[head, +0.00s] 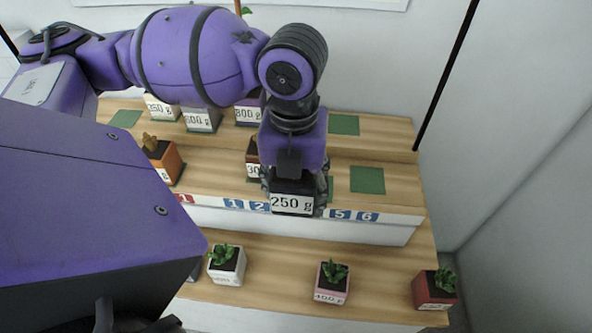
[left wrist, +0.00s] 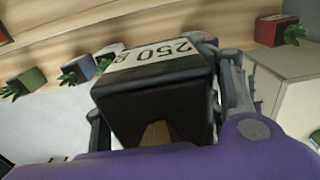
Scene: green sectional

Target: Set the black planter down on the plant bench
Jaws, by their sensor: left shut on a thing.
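The black planter (head: 292,196), with a white "250 g" label, is held in my left gripper (head: 293,182) in front of the bench's numbered edge. The left wrist view shows the planter (left wrist: 150,100) between the two fingers of the gripper (left wrist: 165,120). The wooden plant bench (head: 390,155) has stepped tiers with green square mats, and numbers run along the front edge of the middle tier. The planter hides part of that edge and the tier behind it. Whether it touches the bench cannot be told. My right gripper is not in view.
An orange planter (head: 163,160) and a dark red planter (head: 252,157) stand on the middle tier. A bare green mat (head: 367,180) lies at its right. White (head: 227,268), pink (head: 331,284) and red (head: 434,291) planters stand on the lower tier. Labelled planters line the top tier.

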